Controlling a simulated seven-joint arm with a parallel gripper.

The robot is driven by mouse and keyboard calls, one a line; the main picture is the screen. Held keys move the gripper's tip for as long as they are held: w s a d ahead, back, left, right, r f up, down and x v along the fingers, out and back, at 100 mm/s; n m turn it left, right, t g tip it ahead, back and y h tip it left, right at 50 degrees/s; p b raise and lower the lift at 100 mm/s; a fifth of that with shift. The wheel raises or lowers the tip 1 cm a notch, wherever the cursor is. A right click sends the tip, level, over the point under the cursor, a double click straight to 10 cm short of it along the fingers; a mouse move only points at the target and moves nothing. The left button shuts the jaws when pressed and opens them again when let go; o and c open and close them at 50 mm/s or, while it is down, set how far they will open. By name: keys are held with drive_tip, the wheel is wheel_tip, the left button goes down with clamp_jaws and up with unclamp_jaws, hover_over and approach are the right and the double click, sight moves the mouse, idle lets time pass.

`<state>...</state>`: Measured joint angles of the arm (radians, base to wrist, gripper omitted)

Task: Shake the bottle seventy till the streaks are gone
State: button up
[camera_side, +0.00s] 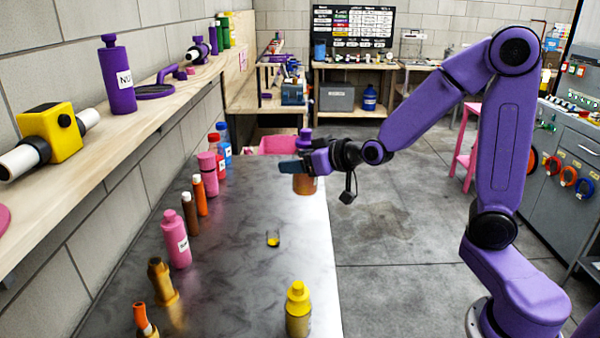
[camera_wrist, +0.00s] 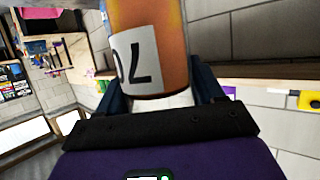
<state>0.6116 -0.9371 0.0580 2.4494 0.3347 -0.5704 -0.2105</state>
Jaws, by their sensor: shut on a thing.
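My gripper (camera_side: 291,167) is shut on an orange-brown bottle (camera_side: 304,185) and holds it above the far end of the metal table. A purple top shows above the fingers in the side view. In the wrist view the bottle (camera_wrist: 172,35) stands between the two dark fingers of my gripper (camera_wrist: 160,82). Its white label (camera_wrist: 140,65) shows a 7 and a round digit like a 0, turned over in the picture. The body looks cloudy orange; I cannot make out separate streaks. The bottle's far end is cut off by the wrist frame.
Several bottles line the table's left side, including a pink one (camera_side: 176,240). A yellow bottle (camera_side: 298,309) stands at the near right. A wooden shelf (camera_side: 140,120) runs along the left wall. A pink bin (camera_side: 278,145) sits behind.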

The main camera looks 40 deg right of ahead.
sight(300, 182)
wheel_tip(300, 182, down, 6)
drive_tip(key=shift+r, duration=0.1)
wheel_tip(300, 182, up, 6)
drive_tip(key=shift+r, duration=0.2)
wheel_tip(300, 182, down, 7)
drive_tip(key=shift+r, duration=0.2)
wheel_tip(300, 182, up, 6)
drive_tip(key=shift+r, duration=0.25)
wheel_tip(300, 182, down, 6)
drive_tip(key=shift+f, duration=0.25)
drive_tip(key=shift+r, duration=0.15)
